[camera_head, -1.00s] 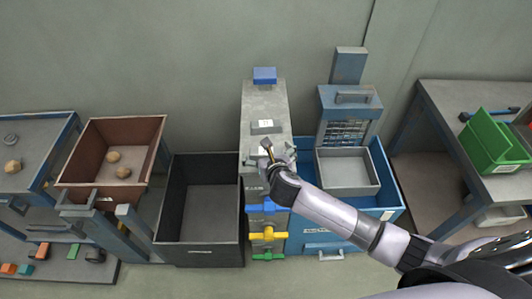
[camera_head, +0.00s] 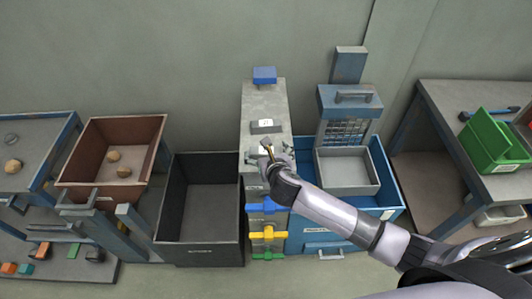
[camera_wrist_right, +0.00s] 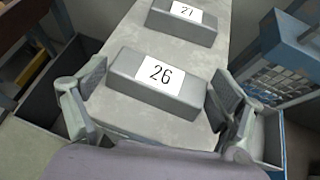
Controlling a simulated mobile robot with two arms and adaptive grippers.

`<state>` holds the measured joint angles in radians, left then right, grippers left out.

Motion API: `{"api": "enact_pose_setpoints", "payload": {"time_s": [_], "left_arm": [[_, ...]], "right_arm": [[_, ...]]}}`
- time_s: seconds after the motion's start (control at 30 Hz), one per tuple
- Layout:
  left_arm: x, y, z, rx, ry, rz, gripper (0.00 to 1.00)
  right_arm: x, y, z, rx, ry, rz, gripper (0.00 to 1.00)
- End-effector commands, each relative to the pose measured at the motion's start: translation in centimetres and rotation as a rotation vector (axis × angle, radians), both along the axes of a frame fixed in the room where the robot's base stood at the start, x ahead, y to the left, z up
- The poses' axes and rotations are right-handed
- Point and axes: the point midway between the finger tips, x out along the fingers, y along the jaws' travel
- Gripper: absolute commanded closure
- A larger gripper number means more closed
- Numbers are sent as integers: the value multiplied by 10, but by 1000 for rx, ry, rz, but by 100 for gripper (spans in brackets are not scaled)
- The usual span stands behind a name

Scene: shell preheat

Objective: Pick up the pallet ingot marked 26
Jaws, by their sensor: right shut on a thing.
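The grey ingot (camera_wrist_right: 187,91) with a white label reading 26 lies across the grey top of a narrow block (camera_head: 263,100). My right gripper (camera_head: 268,153) is over the front part of this top. In the right wrist view its two fingers stand at the left and right ends of the ingot, shut on it. In the head view the gripper mostly hides this ingot. A second grey ingot (camera_wrist_right: 183,24), its label looking like 21, lies just behind; it also shows in the head view (camera_head: 259,128). My left gripper is not in view.
A dark open bin (camera_head: 200,205) stands left of the block. A blue bin (camera_head: 392,190) with a grey tray (camera_head: 347,188) stands right. Blue, yellow and green handles stick out of the block's front. A blue piece (camera_head: 264,75) is at its back end.

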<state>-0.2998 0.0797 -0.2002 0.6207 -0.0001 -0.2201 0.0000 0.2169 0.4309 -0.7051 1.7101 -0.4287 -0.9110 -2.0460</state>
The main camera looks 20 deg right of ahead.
Motion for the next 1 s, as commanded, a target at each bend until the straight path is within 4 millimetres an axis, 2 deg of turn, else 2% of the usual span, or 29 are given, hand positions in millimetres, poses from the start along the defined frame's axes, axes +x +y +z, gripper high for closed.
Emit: {"api": "enact_pose_setpoints", "payload": {"time_s": [0.23,0.53,0.67,0.87,1.0], "left_arm": [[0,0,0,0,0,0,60],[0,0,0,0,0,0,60],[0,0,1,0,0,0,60],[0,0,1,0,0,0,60],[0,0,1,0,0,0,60]], "right_arm": [[0,-1,-1,-1,2,-2,73],[1,-1,3,-1,-2,-1,74],[1,-1,12,0,-6,0,74],[2,0,46,0,-10,1,74],[2,0,85,0,-12,0,74]]}}
